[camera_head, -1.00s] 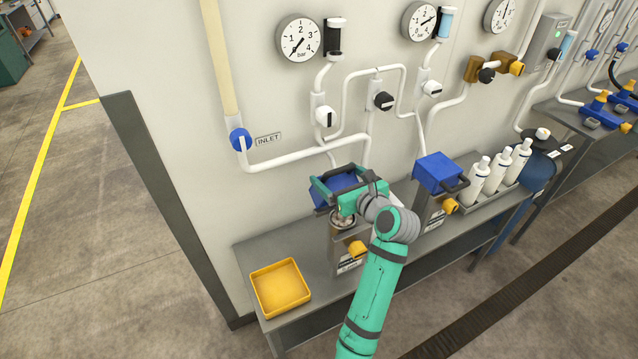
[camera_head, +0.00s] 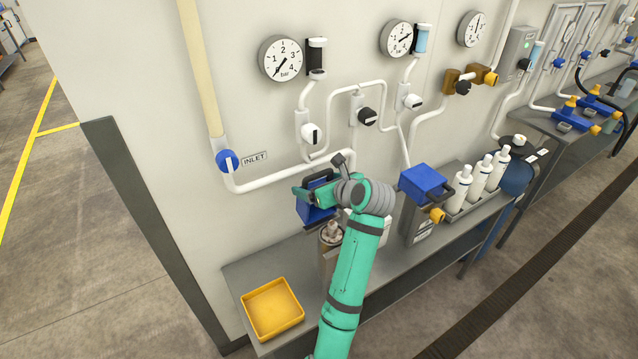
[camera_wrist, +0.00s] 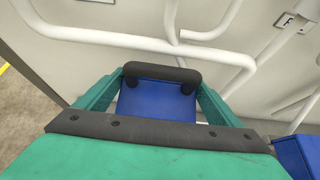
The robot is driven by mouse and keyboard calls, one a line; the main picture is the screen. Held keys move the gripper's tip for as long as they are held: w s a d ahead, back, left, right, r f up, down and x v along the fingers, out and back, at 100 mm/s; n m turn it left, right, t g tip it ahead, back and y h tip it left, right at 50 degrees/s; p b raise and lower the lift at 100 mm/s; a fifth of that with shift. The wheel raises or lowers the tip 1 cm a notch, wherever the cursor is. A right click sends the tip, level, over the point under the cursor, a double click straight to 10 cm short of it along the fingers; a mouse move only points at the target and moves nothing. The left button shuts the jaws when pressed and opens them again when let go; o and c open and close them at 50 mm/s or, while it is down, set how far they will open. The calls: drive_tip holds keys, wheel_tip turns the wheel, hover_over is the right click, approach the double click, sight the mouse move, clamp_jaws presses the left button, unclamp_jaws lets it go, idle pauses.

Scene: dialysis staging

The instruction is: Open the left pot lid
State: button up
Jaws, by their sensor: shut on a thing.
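The left pot (camera_head: 327,262) is a grey metal box on the bench, partly hidden behind my arm. Its blue lid (camera_head: 311,214) is swung up and back, standing steeply toward the wall. The pot's top is uncovered and a metallic fitting (camera_head: 331,232) shows in it. My gripper (camera_head: 310,188) is shut on the lid's black handle (camera_wrist: 160,75), which spans between the two green fingers in the wrist view. The blue lid face also shows there (camera_wrist: 157,103). The right pot's blue lid (camera_head: 424,181) lies closed.
An empty yellow tray (camera_head: 272,309) sits at the bench's left end. White bottles (camera_head: 462,186) stand in a rack right of the right pot. White pipes (camera_head: 270,181) and a blue inlet valve (camera_head: 228,160) are on the wall close behind the lid.

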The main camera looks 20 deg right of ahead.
drive_tip(key=shift+d+f, duration=0.2)
drive_tip(key=o, duration=1.2)
drive_tip(key=shift+o, duration=0.2)
drive_tip(key=shift+w, duration=0.1)
drive_tip(key=shift+s+d, duration=0.1)
drive_tip(key=shift+s, duration=0.15)
drive_tip(key=v, duration=1)
drive_tip(key=shift+r, duration=0.25)
